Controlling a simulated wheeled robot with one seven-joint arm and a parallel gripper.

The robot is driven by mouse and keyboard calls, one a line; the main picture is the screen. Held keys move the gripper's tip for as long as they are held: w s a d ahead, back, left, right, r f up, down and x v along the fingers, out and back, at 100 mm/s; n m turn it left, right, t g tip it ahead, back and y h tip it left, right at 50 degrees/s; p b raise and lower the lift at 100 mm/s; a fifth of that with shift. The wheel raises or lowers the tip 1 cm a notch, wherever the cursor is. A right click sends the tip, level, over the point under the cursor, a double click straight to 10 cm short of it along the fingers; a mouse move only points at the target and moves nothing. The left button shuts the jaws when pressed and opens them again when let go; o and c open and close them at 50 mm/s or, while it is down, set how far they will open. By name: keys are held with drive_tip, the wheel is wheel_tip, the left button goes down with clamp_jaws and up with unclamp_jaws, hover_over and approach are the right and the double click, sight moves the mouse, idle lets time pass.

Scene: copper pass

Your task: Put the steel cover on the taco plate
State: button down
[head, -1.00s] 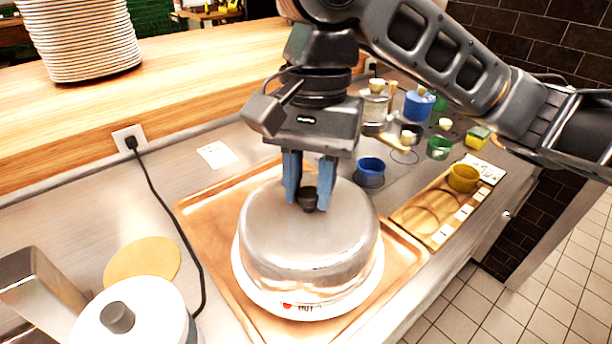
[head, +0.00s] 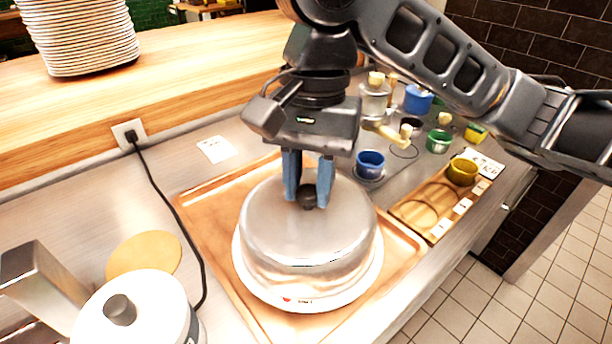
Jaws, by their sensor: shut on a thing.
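The steel cover (head: 308,232) is a shiny dome with a dark knob on top. It sits over a white plate (head: 262,288), whose rim shows all around its front and sides. Whatever lies under the cover is hidden. My gripper (head: 308,196) points down above the cover, with its blue fingers on either side of the knob, shut on it. The cover looks level, and its lower edge appears to be within the plate's rim. I cannot tell whether it bears fully on the plate.
The plate stands on a copper tray (head: 204,216). A wooden board (head: 412,214) with a yellow cup (head: 462,171) and a blue cup (head: 370,164) are to the right. A white lidded pot (head: 140,318) and a black cord (head: 160,205) are on the left.

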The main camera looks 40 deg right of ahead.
drive_tip(key=shift+f+p, duration=0.1)
drive_tip(key=shift+p, duration=0.25)
idle(0.4)
drive_tip(key=shift+c, duration=0.9)
unclamp_jaws()
wheel_tip(320, 180, up, 5)
drive_tip(key=p, duration=0.6)
drive_tip(key=shift+a, duration=0.1)
idle(0.6)
